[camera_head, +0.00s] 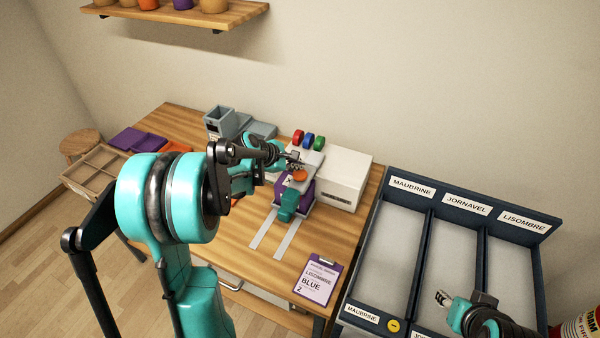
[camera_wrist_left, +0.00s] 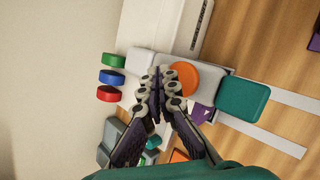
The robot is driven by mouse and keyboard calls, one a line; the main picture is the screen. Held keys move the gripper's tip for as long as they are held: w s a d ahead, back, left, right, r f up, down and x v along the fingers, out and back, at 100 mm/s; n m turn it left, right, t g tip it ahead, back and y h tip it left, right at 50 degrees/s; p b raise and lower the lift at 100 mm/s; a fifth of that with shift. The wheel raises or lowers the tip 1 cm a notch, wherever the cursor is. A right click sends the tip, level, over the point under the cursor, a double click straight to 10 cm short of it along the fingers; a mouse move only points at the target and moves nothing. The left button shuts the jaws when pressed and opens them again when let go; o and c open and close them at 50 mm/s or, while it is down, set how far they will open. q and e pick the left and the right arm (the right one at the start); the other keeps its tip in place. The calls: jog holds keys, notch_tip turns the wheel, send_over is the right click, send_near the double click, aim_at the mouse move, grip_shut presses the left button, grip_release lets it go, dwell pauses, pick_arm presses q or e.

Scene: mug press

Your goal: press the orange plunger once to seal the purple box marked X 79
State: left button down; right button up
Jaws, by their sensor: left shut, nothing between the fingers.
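The orange plunger (camera_head: 300,176) is a round disc on top of the press, and it also shows in the left wrist view (camera_wrist_left: 190,76). A purple box (camera_head: 296,191) sits low in the press under it, mostly hidden; no X 79 mark can be read. My left gripper (camera_head: 294,163) is shut and empty, its fingertips close beside the disc. In the left wrist view the shut fingers (camera_wrist_left: 161,88) overlap the disc's edge; I cannot tell whether they touch it. My right gripper (camera_head: 443,298) is over the sorting tray at lower right, too small to judge its fingers.
Red (camera_head: 298,137), blue (camera_head: 306,141) and green (camera_head: 318,143) round pieces stand behind the plunger. A white machine body (camera_head: 347,178) is at the right. A teal block (camera_head: 288,206) is in front. A clipboard card (camera_head: 317,279) reads LISOMBRE, BLUE, 2. A labelled three-bay tray (camera_head: 432,218) stands right.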

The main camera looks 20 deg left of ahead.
aim_at(298, 174)
pick_arm(q)
jog(key=shift+r+p, duration=1.4)
jog(key=shift+r, duration=0.8)
jog(key=s+d+f+m+y+b, duration=0.1)
jog(key=s+d+m+b, duration=0.1)
jog(key=s+d+m, duration=0.2)
jog(key=s+d+f+m+y+b, duration=0.1)
jog(key=s+d+m, duration=0.4)
jog(key=s+m, duration=0.5)
jog(key=s+d+f+m+g+y+b, duration=0.1)
jog(key=s+d+m+b, duration=0.3)
jog(key=s+m, duration=0.4)
jog(key=s+f+b, duration=0.1)
jog(key=s, duration=0.4)
jog(key=shift+s+d+f+y, duration=0.2)
jog(key=shift+f+y, duration=0.2)
